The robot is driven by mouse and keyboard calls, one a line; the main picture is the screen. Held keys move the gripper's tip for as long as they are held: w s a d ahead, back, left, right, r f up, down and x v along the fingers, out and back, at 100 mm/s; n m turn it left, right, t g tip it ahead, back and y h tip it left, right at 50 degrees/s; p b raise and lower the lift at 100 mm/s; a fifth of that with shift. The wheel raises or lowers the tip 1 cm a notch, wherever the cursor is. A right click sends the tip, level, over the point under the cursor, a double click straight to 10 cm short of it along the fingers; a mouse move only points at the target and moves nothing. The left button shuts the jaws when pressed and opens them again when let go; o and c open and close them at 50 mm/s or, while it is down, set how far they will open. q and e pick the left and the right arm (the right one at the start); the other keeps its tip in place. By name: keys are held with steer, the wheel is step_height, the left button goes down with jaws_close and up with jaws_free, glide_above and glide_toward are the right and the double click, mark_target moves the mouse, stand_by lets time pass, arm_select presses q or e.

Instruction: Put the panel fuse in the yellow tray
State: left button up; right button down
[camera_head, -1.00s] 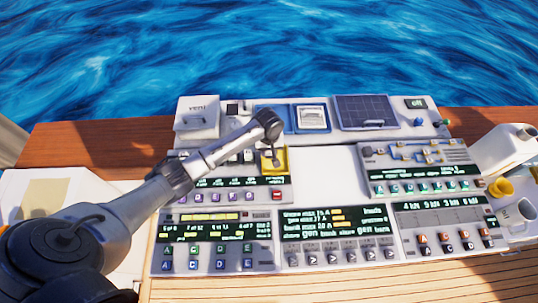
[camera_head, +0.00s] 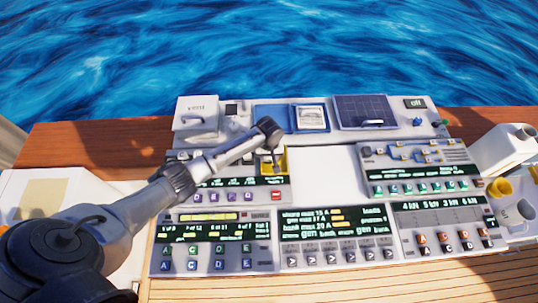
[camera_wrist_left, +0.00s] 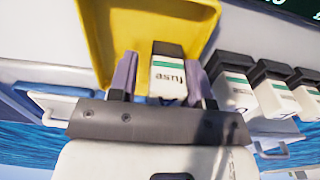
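The panel fuse (camera_wrist_left: 167,75), a small white block with a green stripe, a dark end and the word "fuse", is at the yellow tray (camera_wrist_left: 95,30) in the left wrist view. My left gripper (camera_wrist_left: 163,75) has its two purple fingers on either side of the fuse. A gap shows between the left finger and the fuse, so the fingers look open around it. In the head view my left gripper (camera_head: 274,158) points down at the yellow tray (camera_head: 285,168), and the arm partly hides the tray. Whether the fuse touches the tray floor cannot be told. My right gripper is not in view.
Several similar fuse-like blocks (camera_wrist_left: 270,80) stand in a row close to the gripper's right in the wrist view. A vent box (camera_head: 196,115), a blue recess (camera_head: 272,118) and a solar panel (camera_head: 365,110) lie behind. A blank white panel area (camera_head: 325,170) is right of the tray.

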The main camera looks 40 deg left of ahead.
arm_select(q)
steer(key=shift+o, duration=0.3)
steer(key=shift+s+a, duration=0.15)
steer(key=shift+a, duration=0.05)
steer(key=shift+s+a, duration=0.15)
